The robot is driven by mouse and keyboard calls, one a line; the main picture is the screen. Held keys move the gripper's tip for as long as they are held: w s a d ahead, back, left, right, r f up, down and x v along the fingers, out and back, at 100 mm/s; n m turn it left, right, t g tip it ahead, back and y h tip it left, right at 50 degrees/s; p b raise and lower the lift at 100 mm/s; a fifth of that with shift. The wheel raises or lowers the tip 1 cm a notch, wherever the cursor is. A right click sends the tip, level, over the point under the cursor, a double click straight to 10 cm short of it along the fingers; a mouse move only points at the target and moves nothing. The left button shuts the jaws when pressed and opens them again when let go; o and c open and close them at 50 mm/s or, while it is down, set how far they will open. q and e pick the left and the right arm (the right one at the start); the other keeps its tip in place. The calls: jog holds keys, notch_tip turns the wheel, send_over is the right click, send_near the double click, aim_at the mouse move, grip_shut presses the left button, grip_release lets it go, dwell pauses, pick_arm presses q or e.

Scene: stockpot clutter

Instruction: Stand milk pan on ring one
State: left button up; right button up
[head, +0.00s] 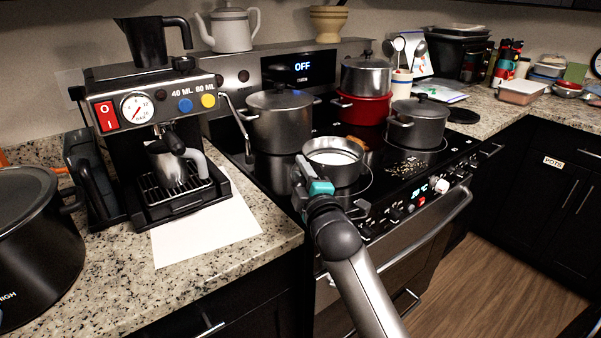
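The milk pan (336,172) is a small grey metal pan with white liquid in it. It is upright over the front part of the black stove top, among the burner rings. Part of a thin ring outline (368,184) shows at its right. I cannot tell whether the pan touches the glass or which ring is numbered one. My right gripper (303,174) is at the pan's near left side, where a handle could be hidden. I cannot see whether its fingers are closed on anything. My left gripper is out of view.
A large lidded stockpot (281,122) stands behind left of the pan. A red pot (362,108) with a steel pot (366,76) above it stands behind. A grey lidded pot (418,125) is to the right. Small dark scraps (408,168) lie on the glass. A coffee machine (150,125) is left.

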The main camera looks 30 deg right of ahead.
jog(key=o, duration=0.4)
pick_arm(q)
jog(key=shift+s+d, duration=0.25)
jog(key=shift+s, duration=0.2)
pick_arm(e)
jog(key=shift+s+a, duration=0.15)
jog(key=shift+s, duration=0.35)
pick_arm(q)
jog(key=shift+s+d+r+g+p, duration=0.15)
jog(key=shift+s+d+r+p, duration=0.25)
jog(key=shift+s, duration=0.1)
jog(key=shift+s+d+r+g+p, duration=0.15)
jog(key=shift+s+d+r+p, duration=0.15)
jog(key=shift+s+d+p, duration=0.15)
pick_arm(e)
jog(key=v, duration=1.1)
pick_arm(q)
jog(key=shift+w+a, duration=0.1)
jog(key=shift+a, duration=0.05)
pick_arm(e)
jog(key=shift+f, duration=0.1)
